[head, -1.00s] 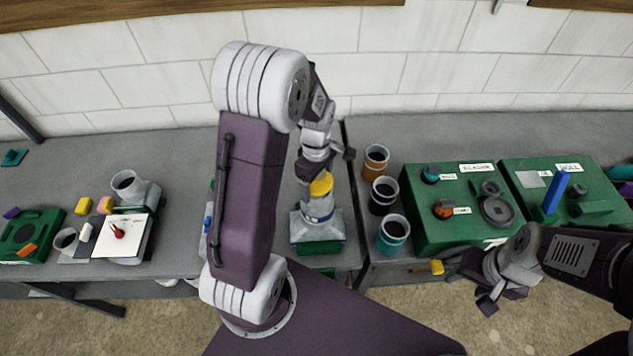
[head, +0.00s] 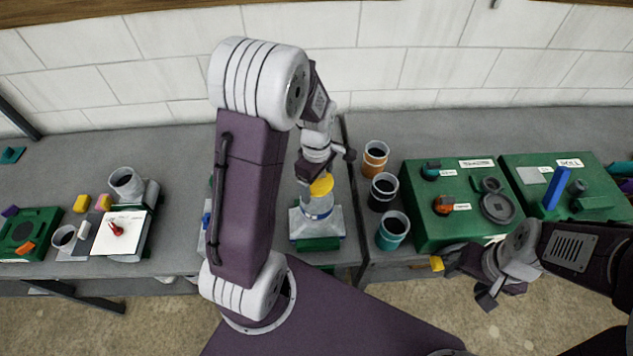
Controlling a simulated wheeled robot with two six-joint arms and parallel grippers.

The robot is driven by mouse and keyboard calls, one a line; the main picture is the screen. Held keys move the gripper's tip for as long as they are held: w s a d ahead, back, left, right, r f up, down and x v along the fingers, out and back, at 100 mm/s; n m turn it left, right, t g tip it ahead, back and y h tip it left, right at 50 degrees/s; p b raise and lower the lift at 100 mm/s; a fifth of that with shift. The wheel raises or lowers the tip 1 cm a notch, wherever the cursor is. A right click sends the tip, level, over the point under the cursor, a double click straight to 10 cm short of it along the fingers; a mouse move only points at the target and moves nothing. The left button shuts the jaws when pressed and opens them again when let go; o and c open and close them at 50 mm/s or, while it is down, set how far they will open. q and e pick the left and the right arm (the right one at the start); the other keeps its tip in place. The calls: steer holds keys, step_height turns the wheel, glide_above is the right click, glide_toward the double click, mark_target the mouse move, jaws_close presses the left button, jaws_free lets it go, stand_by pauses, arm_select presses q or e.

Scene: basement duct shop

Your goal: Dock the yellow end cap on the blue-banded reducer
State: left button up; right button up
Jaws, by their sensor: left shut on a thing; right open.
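The yellow end cap (head: 321,185) sits at the top of the blue-banded reducer (head: 318,206), in the middle of the head view. The reducer is pale grey with a blue band and stands upright on a grey and green base (head: 318,243). My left gripper (head: 318,174) reaches down from above and is shut on the yellow cap. I cannot tell whether the cap is fully seated or just touching the reducer. My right gripper (head: 470,280) is open and empty, low at the right, in front of the table edge.
Orange (head: 375,148), black (head: 383,185) and teal (head: 393,223) banded cups stand right of the reducer. Green boxes (head: 440,232) with knobs fill the right table. A white board (head: 120,243) and small blocks lie at the left. My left arm hides part of the table.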

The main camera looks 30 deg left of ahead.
arm_select(q)
steer(key=shift+f, duration=0.35)
steer(key=o, duration=1.1)
step_height(320, 180, up, 11)
steer(key=p, duration=1)
steer(key=shift+r, duration=0.15)
